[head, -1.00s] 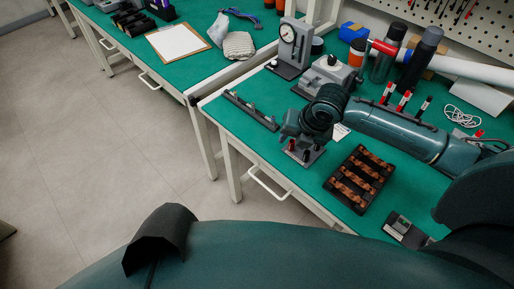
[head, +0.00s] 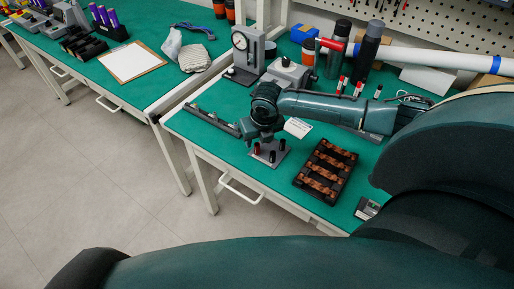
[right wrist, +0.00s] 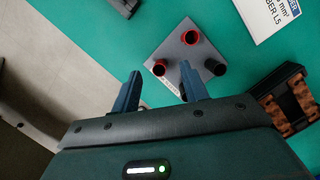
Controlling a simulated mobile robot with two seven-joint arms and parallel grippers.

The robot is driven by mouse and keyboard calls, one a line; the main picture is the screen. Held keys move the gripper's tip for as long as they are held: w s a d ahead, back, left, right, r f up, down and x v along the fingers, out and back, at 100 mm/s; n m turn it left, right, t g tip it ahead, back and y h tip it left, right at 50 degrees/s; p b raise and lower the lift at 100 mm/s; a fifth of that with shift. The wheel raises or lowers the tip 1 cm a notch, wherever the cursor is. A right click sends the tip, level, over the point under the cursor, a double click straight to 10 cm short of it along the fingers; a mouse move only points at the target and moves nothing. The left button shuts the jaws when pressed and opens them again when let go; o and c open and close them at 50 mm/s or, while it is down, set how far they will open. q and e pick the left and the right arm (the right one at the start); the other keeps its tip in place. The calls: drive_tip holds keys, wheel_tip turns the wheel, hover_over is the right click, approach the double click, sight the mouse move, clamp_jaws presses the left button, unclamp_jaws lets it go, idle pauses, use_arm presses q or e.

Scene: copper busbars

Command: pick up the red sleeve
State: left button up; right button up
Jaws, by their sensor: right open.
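Two red sleeves show in the right wrist view, one at the far corner (right wrist: 190,36) and one at the left corner (right wrist: 158,67) of a small grey stand (right wrist: 181,52). A black sleeve (right wrist: 215,67) is at its right corner. In the head view the stand (head: 268,158) sits near the front table edge, with one red sleeve (head: 257,148) clearly visible. My right gripper (right wrist: 160,71) is open and empty above the stand. The left-corner red sleeve appears between its fingertips in the picture; the height gap is unclear. My left gripper is out of view.
A black tray with copper busbars (head: 325,171) lies right of the stand. A white label card (head: 298,128) lies behind it. A dark rail (head: 212,119) lies to the left. A dial gauge stand (head: 243,55) and grey cylinders (head: 366,50) stand further back.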

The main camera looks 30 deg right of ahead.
sight(256, 150)
drive_tip(key=x, duration=0.4)
drive_tip(key=shift+s+a+f, duration=0.1)
drive_tip(key=shift+s, duration=0.1)
drive_tip(key=shift+c, duration=0.4)
drive_tip(key=c, duration=0.6)
